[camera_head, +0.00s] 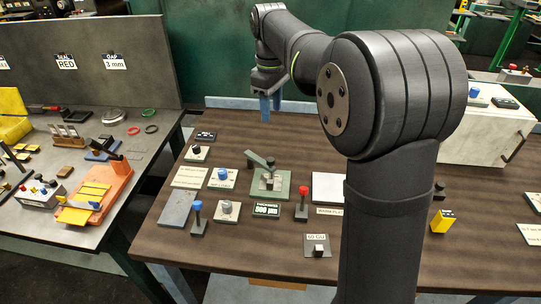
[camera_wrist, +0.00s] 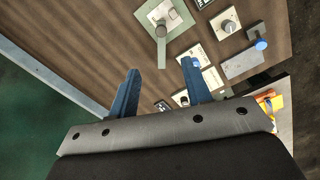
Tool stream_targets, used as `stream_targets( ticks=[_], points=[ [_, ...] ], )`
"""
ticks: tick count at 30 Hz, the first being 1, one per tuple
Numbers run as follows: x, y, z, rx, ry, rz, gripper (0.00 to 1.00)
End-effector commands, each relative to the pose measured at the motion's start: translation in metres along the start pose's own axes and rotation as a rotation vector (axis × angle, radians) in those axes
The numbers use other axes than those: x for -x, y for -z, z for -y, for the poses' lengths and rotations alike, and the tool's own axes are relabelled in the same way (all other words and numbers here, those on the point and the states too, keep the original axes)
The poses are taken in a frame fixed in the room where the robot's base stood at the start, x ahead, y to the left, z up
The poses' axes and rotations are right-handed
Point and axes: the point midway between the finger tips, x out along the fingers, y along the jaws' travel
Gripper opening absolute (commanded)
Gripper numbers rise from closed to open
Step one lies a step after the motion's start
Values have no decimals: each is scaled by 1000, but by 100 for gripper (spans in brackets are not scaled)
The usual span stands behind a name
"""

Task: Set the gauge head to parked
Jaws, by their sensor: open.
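A green plate (camera_head: 283,193) on the brown table carries a small block and a grey-green lever (camera_head: 258,158), which points to the back left. This looks like the gauge head, though I see no readable label on it. In the wrist view the plate (camera_wrist: 178,10) is at the top, with the lever (camera_wrist: 161,50) pointing down toward my fingers. My gripper (camera_head: 270,108) is open and empty above the table's back edge, behind and above the lever. Its blue fingers (camera_wrist: 160,68) show apart in the wrist view. The lever's tip seems clear of both fingers.
A thickness display (camera_head: 266,209) reads 500 µm. A blue-knobbed post (camera_head: 197,218), a red-knobbed post (camera_head: 302,204), and a grey knob plate (camera_head: 227,209) stand near the green plate. A yellow block (camera_head: 442,221) sits right. My arm hides part of the table.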

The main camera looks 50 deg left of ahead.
Motion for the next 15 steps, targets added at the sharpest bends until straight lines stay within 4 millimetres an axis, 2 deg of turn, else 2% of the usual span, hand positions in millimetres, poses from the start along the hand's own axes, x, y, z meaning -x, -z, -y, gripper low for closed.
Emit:
stream_targets(
  ticks=[2, 5, 8, 15],
  points=[
    [1, 2, 0, 1, 8, -15, 45],
    [-7, 3, 0, 2, 11, -17, 45],
    [-23, 3, 0, 2, 11, -15, 45],
    [-75, 4, 1, 2, 11, -14, 45]
  ],
)
